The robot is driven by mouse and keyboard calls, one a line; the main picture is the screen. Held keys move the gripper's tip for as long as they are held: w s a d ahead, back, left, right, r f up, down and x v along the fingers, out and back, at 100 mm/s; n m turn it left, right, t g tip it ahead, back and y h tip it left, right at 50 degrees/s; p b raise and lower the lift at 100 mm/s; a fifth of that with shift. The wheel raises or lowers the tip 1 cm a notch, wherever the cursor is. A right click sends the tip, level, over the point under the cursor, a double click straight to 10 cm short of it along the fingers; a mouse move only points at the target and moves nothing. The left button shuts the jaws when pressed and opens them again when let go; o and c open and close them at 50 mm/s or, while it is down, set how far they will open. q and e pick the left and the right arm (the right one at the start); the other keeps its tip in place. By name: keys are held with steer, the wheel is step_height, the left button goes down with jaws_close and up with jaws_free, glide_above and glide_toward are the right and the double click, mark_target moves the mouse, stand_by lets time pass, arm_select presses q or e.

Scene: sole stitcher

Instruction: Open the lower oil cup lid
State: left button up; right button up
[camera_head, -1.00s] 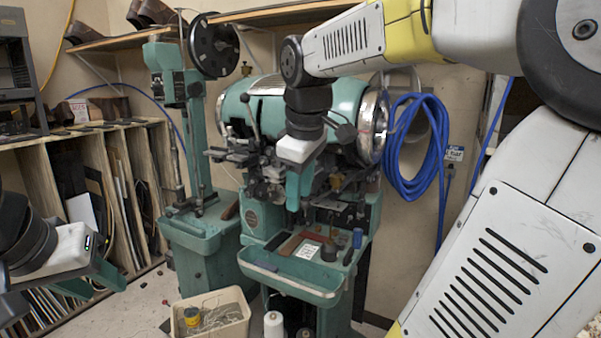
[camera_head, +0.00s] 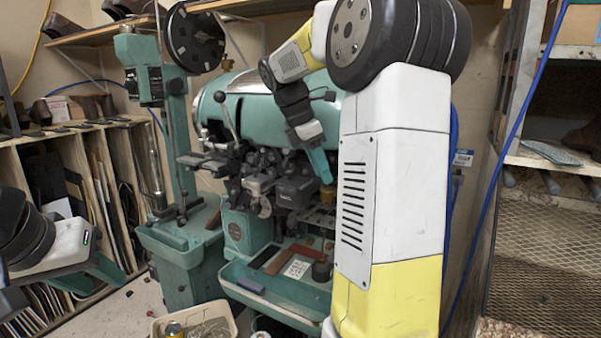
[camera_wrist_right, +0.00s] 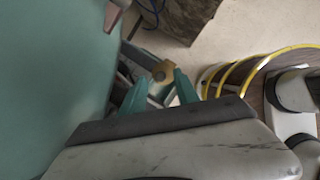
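The green sole stitcher (camera_head: 262,105) stands in the centre of the head view. A brass-coloured part (camera_head: 328,194), probably an oil cup, shows at the right of its mechanism; its lid cannot be made out. My right gripper (camera_head: 325,178) points down just above this part.
My right arm covers the machine's right side. A green tray (camera_head: 275,312) with small items juts out below the mechanism. A second green machine (camera_head: 175,250) stands at left, beside a wooden rack (camera_head: 95,140). A mesh shelf (camera_head: 550,250) stands at right.

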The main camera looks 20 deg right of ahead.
steer(key=shift+d+f, duration=0.2)
steer(key=shift+f, duration=0.3)
jaws_close()
